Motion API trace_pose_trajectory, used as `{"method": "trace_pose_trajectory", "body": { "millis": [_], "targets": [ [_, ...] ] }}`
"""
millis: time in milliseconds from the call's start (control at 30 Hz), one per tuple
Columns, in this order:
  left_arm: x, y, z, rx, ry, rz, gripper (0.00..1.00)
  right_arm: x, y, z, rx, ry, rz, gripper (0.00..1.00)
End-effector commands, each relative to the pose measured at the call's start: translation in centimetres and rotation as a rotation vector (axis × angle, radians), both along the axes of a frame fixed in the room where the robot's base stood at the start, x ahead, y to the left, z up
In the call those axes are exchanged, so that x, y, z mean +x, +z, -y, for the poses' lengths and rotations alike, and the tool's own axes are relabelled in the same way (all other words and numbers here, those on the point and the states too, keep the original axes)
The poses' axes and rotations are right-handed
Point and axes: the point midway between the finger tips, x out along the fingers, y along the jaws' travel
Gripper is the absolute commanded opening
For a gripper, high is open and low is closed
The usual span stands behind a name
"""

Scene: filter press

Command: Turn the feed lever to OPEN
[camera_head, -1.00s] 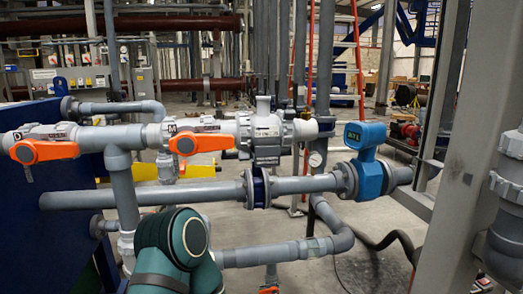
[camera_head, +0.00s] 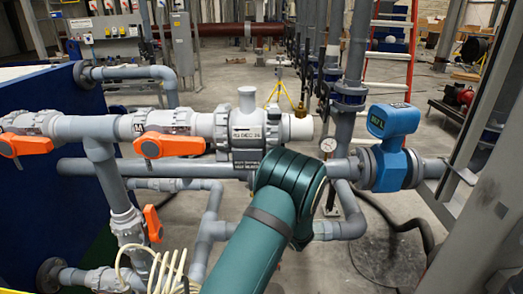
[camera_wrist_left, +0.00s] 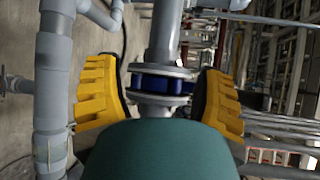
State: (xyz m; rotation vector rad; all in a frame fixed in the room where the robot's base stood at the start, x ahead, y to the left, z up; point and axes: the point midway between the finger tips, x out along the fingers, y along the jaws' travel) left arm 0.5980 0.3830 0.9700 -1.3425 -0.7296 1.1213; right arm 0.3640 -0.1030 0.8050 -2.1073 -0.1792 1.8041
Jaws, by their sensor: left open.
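Three orange lever handles show in the head view: one at the far left (camera_head: 25,145), one at the middle valve (camera_head: 158,146) and one lower down (camera_head: 152,223). The two upper handles lie roughly along the upper grey pipe; the lower one stands steeply. I cannot read which is the feed lever. My left arm's teal links cover part of the lower pipe, and its gripper is hidden behind them there. In the left wrist view my left gripper (camera_wrist_left: 160,78) is open, its yellow fingers wide apart. A blue-centred flange joint (camera_wrist_left: 160,82) shows between them; contact cannot be told.
A dark blue panel (camera_head: 40,215) borders the left. A coiled cream hose (camera_head: 165,272) lies at the bottom. A grey column (camera_head: 490,190) is at the right.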

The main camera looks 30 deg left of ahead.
Motion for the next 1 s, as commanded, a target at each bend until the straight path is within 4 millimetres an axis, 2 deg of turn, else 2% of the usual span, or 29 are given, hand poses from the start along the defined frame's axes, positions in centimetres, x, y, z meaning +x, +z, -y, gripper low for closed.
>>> {"method": "trace_pose_trajectory", "body": {
  "millis": [33, 100, 200, 300, 467, 800, 1000],
  "targets": [
    [1.7, 3.0, 0.2, 0.073, -0.042, 0.066, 0.69, 0.0, 0.8, 0.0, 0.000, -0.001, 0.001, 0.47],
    [3.5, 6.3, 0.5, 0.161, -0.094, 0.151, 0.69, 0.0, 1.2, 0.0, 0.000, -0.002, 0.002, 0.47],
    [5.2, 9.8, 1.3, 0.252, -0.157, 0.246, 0.69, 0.1, 1.6, 0.0, 0.000, -0.003, 0.002, 0.47],
    [6.2, 11.8, 1.9, 0.304, -0.197, 0.302, 0.69, 0.1, 1.8, 0.0, -0.001, -0.004, 0.003, 0.47],
    [7.0, 13.0, 1.4, 0.331, -0.216, 0.332, 0.69, 0.2, 2.1, 0.0, -0.001, -0.006, 0.003, 0.47],
    [9.9, 14.4, -3.2, 0.329, -0.214, 0.329, 0.69, 0.3, 3.3, 0.1, 0.000, -0.008, 0.007, 0.47],
    [11.0, 14.7, -4.9, 0.328, -0.215, 0.328, 0.69, 0.3, 3.6, 0.1, 0.000, -0.007, 0.007, 0.47]
  ]
}}
